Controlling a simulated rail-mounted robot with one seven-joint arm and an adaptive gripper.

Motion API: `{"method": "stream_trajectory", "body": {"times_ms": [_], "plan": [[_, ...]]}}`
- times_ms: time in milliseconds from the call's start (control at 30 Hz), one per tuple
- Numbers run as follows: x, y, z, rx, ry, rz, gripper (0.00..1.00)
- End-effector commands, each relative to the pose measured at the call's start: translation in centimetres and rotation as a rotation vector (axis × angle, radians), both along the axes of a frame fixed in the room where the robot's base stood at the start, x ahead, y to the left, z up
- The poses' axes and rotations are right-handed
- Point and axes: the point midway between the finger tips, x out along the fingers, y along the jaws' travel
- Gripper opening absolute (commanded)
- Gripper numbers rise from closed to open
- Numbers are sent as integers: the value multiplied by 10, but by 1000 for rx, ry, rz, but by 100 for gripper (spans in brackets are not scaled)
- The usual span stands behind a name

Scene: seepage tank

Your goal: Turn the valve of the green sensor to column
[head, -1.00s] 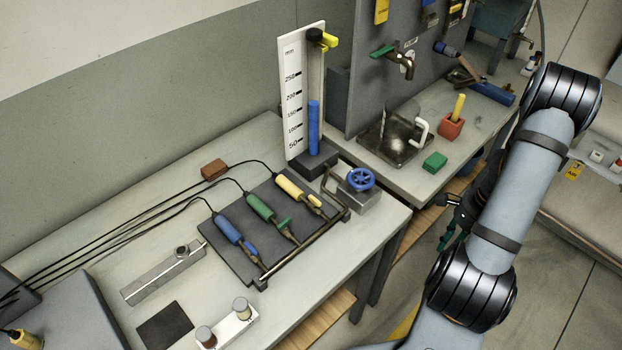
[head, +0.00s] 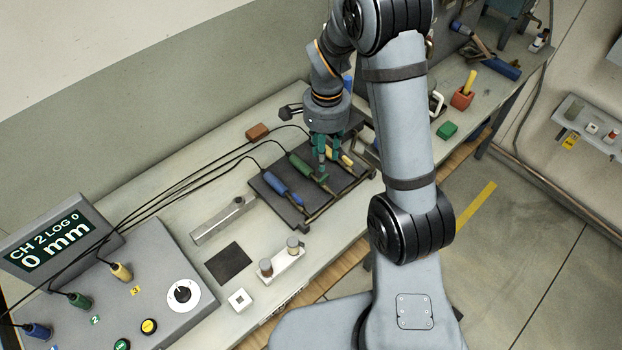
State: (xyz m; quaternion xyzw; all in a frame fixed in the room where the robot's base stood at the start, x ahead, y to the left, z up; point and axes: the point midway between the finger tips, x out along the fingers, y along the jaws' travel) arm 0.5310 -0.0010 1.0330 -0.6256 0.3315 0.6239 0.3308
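The green sensor (head: 299,163) lies between the blue sensor (head: 274,184) and the yellow sensor (head: 331,152) on a dark rack plate. The blue valve handle (head: 297,198) shows clear of the gripper. My arm hides most of the measuring column behind.
A console with a display (head: 51,247) reading "CH 2 LOG 0, 0 mm" and a dial (head: 183,291) stands at the lower left. Cables run from it to the sensors. A brown block (head: 258,133) lies behind the rack.

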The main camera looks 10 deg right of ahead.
Motion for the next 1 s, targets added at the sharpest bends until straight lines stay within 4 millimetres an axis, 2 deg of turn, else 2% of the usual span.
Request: {"method": "stream_trajectory", "body": {"times_ms": [300,500,667,933,1000], "plan": [[-2,-1,-58,-1,8,0,32],[-1,0,-83,1,4,-1,32],[-1,0,-91,2,1,-1,32],[0,0,-92,1,0,-1,32],[0,0,-92,1,1,-1,28]]}}
